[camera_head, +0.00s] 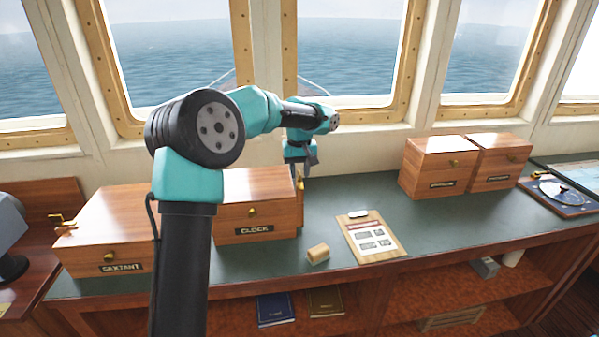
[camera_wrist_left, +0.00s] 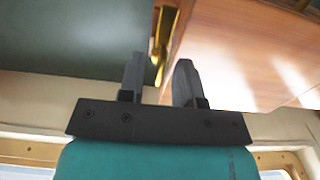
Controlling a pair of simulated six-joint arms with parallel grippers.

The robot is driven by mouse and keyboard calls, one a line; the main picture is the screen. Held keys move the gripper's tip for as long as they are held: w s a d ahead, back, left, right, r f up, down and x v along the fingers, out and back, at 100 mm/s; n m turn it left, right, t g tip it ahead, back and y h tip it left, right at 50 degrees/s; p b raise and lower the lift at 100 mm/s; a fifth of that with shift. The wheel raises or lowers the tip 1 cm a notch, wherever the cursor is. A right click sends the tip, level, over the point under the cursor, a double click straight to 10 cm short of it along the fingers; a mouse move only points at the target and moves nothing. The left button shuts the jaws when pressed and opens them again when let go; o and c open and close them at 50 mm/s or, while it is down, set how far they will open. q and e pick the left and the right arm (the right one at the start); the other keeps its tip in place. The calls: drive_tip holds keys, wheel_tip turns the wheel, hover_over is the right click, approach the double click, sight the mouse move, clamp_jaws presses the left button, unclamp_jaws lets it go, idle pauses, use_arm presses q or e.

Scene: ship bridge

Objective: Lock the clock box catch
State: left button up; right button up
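The wooden clock box (camera_head: 240,222), labelled CLOCK, stands on the green counter behind my left arm. Its brass catch (camera_head: 300,186) is on the right side, partly hidden by the gripper. My left gripper (camera_head: 301,172) points down at that side. In the left wrist view the two fingers (camera_wrist_left: 159,70) are apart, and the lower end of the brass catch (camera_wrist_left: 163,35) shows between them, beside the box's wooden side (camera_wrist_left: 240,45). A gap shows around the catch; whether either finger touches it I cannot tell. My right gripper is not in view.
The sextant box (camera_head: 120,225) stands left of the clock box. Two more wooden boxes (camera_head: 440,168) stand farther right. The counter (camera_head: 345,190) is clear between them.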

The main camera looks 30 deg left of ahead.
use_arm(q)
drive_tip(key=shift+f, duration=0.15)
clamp_jaws()
